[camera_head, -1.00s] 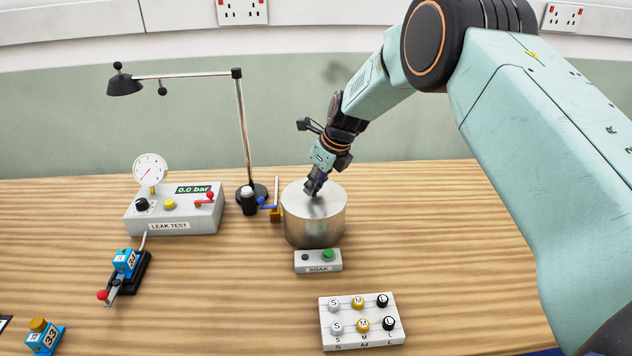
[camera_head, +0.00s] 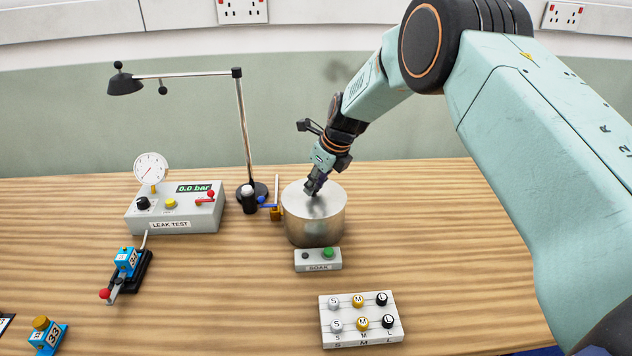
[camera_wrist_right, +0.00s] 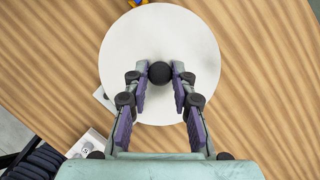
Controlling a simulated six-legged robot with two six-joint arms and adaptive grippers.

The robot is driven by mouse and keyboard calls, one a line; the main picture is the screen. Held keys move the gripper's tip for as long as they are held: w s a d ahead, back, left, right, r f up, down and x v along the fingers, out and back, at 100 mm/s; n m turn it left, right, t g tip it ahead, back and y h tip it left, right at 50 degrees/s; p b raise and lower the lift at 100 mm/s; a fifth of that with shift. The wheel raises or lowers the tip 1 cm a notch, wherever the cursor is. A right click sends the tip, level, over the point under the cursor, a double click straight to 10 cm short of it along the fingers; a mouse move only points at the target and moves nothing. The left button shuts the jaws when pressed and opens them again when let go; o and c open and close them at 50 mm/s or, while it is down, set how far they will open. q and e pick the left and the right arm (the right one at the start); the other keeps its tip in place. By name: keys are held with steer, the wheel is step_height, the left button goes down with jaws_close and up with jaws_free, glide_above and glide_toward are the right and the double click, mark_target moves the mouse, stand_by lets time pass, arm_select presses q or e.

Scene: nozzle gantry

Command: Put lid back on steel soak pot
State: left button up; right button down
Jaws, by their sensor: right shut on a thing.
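The steel soak pot (camera_head: 315,228) stands on the bench behind the small SOAK box. Its round lid (camera_head: 328,206) sits level on top of the pot; the lid also fills the middle of the right wrist view (camera_wrist_right: 160,40) as a pale disc. My right gripper (camera_head: 314,190) is over the lid's centre and is shut on the lid's round black knob (camera_wrist_right: 160,72), with one finger on each side of it. In the head view the fingers hide the knob. No gap shows between lid and pot rim. My left gripper is not in view.
The SOAK box (camera_head: 318,259) with a green button stands in front of the pot. A blue-handled valve (camera_head: 272,207) and a lamp (camera_head: 243,140) stand close to its left. The leak test unit (camera_head: 175,212) is farther left, the S/M/L nozzle rack (camera_head: 362,337) in front.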

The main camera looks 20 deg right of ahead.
steer(key=shift+p, duration=0.5)
stand_by(0.3)
stand_by(0.4)
steer(key=c, duration=1)
jaws_free()
steer(key=shift+c, duration=0.2)
steer(key=shift+o, duration=0.4)
steer(key=o, duration=0.4)
steer(key=shift+r+p, duration=3.55)
steer(key=shift+p, duration=0.2)
